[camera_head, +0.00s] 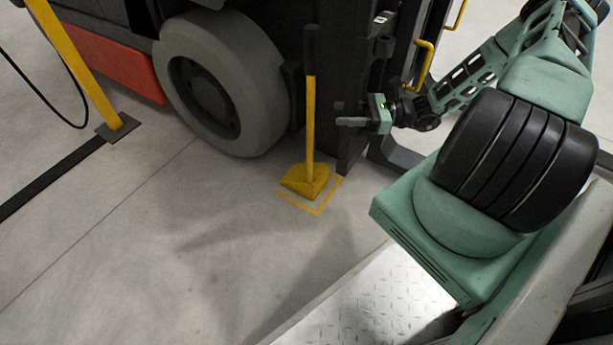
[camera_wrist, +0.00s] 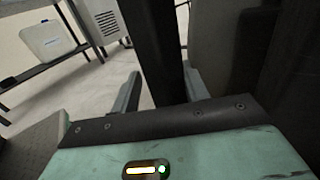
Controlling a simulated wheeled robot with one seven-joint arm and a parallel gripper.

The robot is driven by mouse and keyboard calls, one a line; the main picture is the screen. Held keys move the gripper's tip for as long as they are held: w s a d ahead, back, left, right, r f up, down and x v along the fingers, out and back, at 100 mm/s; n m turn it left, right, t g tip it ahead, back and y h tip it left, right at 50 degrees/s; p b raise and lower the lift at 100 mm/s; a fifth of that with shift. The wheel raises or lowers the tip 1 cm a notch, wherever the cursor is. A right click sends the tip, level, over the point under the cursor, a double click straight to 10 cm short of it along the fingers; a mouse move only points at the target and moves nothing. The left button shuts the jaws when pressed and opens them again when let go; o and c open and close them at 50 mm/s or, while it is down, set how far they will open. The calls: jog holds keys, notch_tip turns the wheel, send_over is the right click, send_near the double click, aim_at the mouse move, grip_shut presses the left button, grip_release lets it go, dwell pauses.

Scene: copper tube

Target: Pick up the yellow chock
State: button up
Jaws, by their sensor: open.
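The yellow chock (camera_head: 305,181) is a wedge on the floor beside the forklift's grey wheel. Its tall yellow handle stands upright and ends in a black grip (camera_head: 311,48). My gripper (camera_head: 343,114) is open and level, pointing left, just right of the handle in the head view. In the wrist view my fingers (camera_wrist: 161,73) are spread, with a dark upright bar (camera_wrist: 158,45) showing between or just beyond them. I cannot tell for certain whether that bar is the handle's grip. The wedge is out of the wrist view.
The forklift's wheel (camera_head: 219,82) and dark body stand close behind the handle. A yellow floor outline (camera_head: 320,207) borders the wedge. A yellow post (camera_head: 72,62) stands at left. Open floor lies in front. The wrist view shows a white container (camera_wrist: 47,40) on a shelf.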

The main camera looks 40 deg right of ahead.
jog(key=b+x, duration=0.6)
jog(key=x, duration=0.5)
jog(key=shift+s+a, duration=0.25)
jog(key=shift+f, duration=0.1)
grip_shut()
dwell(0.9)
